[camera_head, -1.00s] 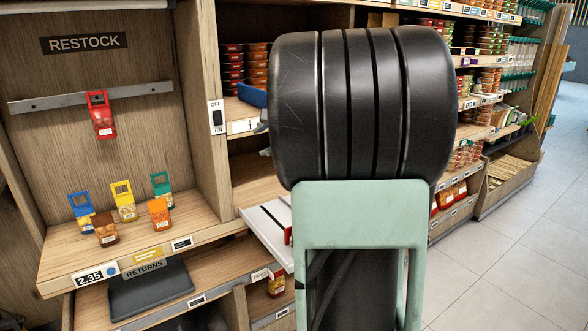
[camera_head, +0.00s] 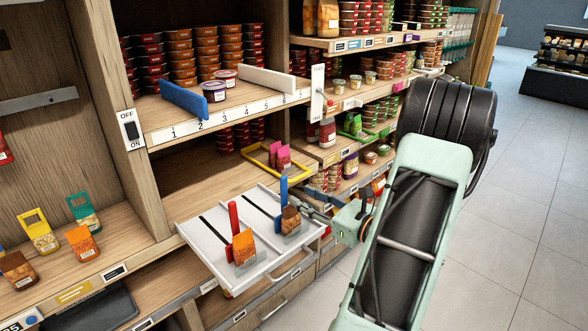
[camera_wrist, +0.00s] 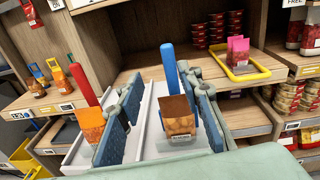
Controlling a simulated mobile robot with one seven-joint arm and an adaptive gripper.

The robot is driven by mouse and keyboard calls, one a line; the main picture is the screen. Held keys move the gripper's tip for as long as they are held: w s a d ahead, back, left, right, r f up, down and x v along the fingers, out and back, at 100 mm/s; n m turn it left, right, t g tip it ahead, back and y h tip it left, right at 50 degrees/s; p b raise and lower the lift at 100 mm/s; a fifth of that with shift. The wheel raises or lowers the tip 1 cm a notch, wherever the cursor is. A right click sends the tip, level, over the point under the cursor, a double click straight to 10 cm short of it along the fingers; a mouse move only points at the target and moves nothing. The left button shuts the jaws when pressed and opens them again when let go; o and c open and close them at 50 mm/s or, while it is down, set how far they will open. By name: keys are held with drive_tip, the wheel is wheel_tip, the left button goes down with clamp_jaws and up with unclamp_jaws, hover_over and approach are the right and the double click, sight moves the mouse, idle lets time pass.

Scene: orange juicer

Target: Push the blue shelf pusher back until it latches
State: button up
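The blue shelf pusher (camera_head: 284,197) stands upright in the right channel of a white sliding tray (camera_head: 200,245). It also shows in the wrist view (camera_wrist: 187,85), behind an orange-brown packet (camera_wrist: 177,116). That packet (camera_head: 290,219) stands just in front of the pusher. My gripper (camera_wrist: 162,78) is open, with one dark pad on either side of the packet and the blue pusher. I cannot tell whether the pads touch either. In the head view the gripper reaches the tray from the right, and its tips are partly hidden.
A red pusher (camera_head: 234,220) with an orange packet (camera_head: 244,248) stands in the tray's left channel. A yellow-rimmed tray (camera_head: 263,166) with pink packets lies behind. A blue divider (camera_head: 184,99) is on the numbered upper shelf. The floor to the right is clear.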

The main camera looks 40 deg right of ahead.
sight(286, 182)
drive_tip(key=shift+m+t+h, duration=0.4)
drive_tip(key=shift+m+h, duration=0.1)
drive_tip(key=shift+m, duration=0.2)
drive_tip(key=w+p, duration=0.1)
drive_tip(key=w, duration=0.9)
drive_tip(key=shift+d+r, duration=0.1)
drive_tip(key=shift+r, duration=0.05)
drive_tip(key=shift+c, duration=0.3)
clamp_jaws()
